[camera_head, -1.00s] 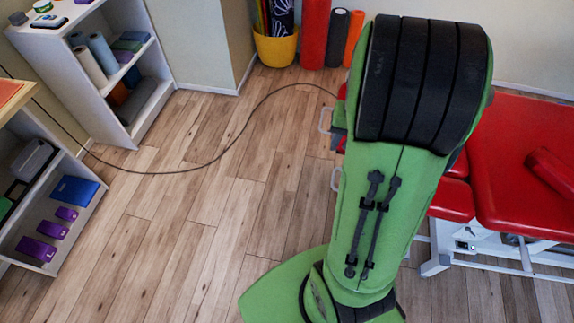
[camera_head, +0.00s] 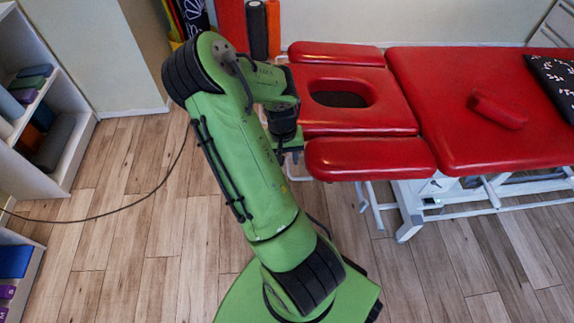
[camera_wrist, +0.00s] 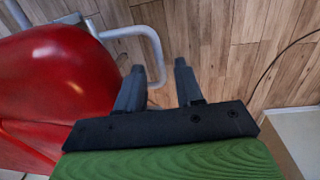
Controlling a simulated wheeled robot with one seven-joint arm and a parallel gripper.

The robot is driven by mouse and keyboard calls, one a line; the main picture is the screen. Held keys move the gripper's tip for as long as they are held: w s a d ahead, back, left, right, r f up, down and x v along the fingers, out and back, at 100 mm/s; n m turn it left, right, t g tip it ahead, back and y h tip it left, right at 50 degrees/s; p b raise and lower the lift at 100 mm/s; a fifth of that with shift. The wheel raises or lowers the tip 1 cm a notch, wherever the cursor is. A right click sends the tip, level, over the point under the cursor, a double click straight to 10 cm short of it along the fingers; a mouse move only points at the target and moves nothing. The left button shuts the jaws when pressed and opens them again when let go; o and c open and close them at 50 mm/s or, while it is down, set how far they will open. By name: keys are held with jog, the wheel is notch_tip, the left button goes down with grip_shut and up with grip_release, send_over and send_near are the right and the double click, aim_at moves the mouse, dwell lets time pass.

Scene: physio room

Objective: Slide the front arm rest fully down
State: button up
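The red treatment table has two padded arm rests at its head end. The front arm rest (camera_head: 370,158) is the near pad, beside the face-hole section. My gripper (camera_head: 292,158) is at the left end of this pad, mostly hidden by its own wrist. In the wrist view, my gripper (camera_wrist: 160,76) has its two dark fingers apart, with nothing clearly held. A grey metal handle loop (camera_wrist: 148,33) reaches beside and behind the left finger. A red pad (camera_wrist: 55,85) fills the left side of that view.
The back arm rest (camera_head: 335,53) and face-hole section (camera_head: 385,100) lie beyond. A red bolster (camera_head: 499,108) and dark patterned pillow (camera_head: 556,82) lie on the table. A shelf (camera_head: 65,95) stands left. A cable (camera_head: 110,212) crosses otherwise open wooden floor.

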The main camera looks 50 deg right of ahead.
jog(key=shift+f, duration=0.85)
grip_shut()
dwell(0.8)
